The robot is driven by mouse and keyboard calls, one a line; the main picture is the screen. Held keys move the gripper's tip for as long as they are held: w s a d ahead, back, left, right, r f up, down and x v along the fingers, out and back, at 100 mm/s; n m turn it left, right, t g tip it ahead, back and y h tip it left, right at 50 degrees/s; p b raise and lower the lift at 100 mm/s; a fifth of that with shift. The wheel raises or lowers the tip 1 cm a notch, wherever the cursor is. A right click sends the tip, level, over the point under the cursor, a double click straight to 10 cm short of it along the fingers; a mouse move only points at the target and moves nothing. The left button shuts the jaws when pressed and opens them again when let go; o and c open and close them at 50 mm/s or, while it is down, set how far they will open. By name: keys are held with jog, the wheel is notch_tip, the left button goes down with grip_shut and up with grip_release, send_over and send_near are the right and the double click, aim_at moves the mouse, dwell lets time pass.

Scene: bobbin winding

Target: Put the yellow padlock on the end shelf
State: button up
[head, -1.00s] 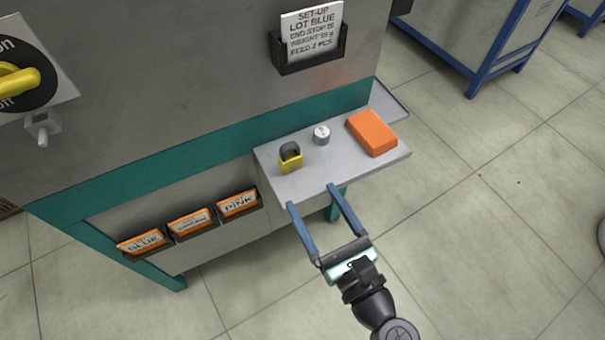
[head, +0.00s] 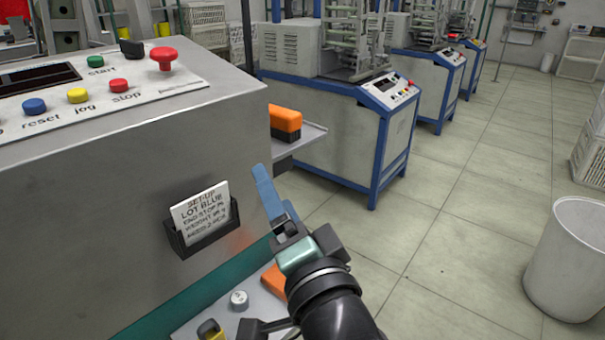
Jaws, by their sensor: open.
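The yellow padlock (head: 211,331) with its dark shackle is at the bottom edge of the head view, partly cut off. It sits on a low grey shelf (head: 188,331) at the machine's front. A second, higher shelf (head: 312,133) juts from the machine's far right end and is partly hidden by the machine body. My gripper (head: 262,185) is raised above the low shelf, its blue fingers pointing up and toward the higher shelf. The fingers are seen nearly edge-on; they are open, with nothing seen between them. The gripper is well apart from the padlock.
A small grey weight (head: 239,299) and an orange block (head: 273,281) share the low shelf; my arm partly covers the block. An orange-and-black object (head: 285,122) lies on the higher shelf. A card holder (head: 203,232) sticks out beside my gripper. Open floor lies right, with a white bin (head: 569,258).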

jog(key=s+d+r+n+t+h, duration=0.1)
jog(key=s+r+n+t+h, duration=0.2)
jog(key=r, duration=1.1)
jog(key=s+d+r+n+t+h, duration=0.2)
jog(key=s+r+n+t, duration=0.3)
jog(key=s+r, duration=0.4)
notch_tip(320, 180, up, 5)
jog(key=shift+n+t+h, duration=0.3)
jog(key=shift+t+h, duration=0.5)
jog(key=shift+h, duration=0.1)
jog(key=shift+d, duration=0.1)
